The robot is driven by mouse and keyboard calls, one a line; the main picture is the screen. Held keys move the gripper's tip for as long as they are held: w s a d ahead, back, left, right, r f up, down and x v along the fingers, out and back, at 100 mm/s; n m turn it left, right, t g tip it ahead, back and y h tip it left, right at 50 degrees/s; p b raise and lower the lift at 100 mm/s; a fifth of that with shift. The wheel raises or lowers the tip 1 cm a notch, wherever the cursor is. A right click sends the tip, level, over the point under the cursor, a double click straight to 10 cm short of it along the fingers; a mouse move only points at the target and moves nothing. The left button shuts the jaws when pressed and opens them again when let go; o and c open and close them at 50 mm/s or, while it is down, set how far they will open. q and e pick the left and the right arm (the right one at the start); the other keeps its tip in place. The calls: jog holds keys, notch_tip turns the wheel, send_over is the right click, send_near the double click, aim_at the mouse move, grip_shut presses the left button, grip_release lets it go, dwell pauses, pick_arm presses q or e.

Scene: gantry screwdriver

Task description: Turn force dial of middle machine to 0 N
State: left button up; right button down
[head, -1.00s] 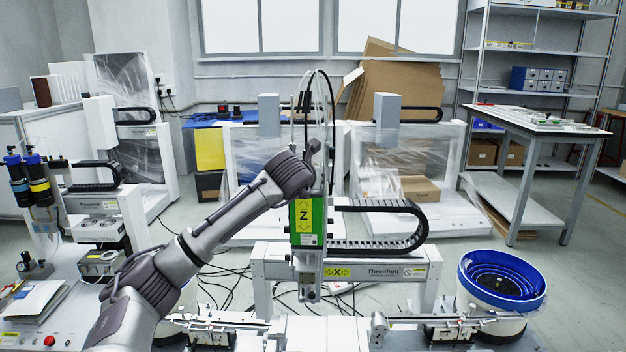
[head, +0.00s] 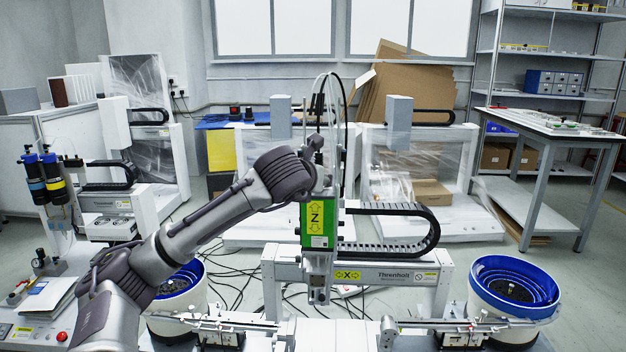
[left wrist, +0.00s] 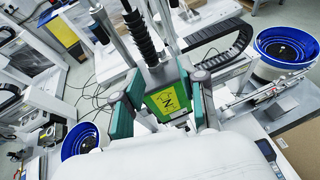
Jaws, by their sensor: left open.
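The middle machine is a gantry with a green Z unit (head: 317,224) on a grey beam marked X (head: 385,276). A force dial cannot be made out in either view. My left arm reaches in from the left, and its left gripper (head: 317,160) is at the upper part of the Z unit, largely hidden by my wrist. In the left wrist view my left gripper (left wrist: 163,104) is open, its fingers apart, with the green Z unit (left wrist: 167,99) and its yellow label showing between them. Contact cannot be told. My right gripper is in neither view.
A black cable chain (head: 400,235) curves right of the Z unit, and black hoses rise above it. Blue-rimmed feeder bowls stand at left (head: 178,284) and right (head: 513,285). Plastic-wrapped machines and a cardboard sheet (head: 405,85) are behind. Cables lie on the floor.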

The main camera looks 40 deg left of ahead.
pick_arm(q)
jog(key=shift+v, duration=1.55)
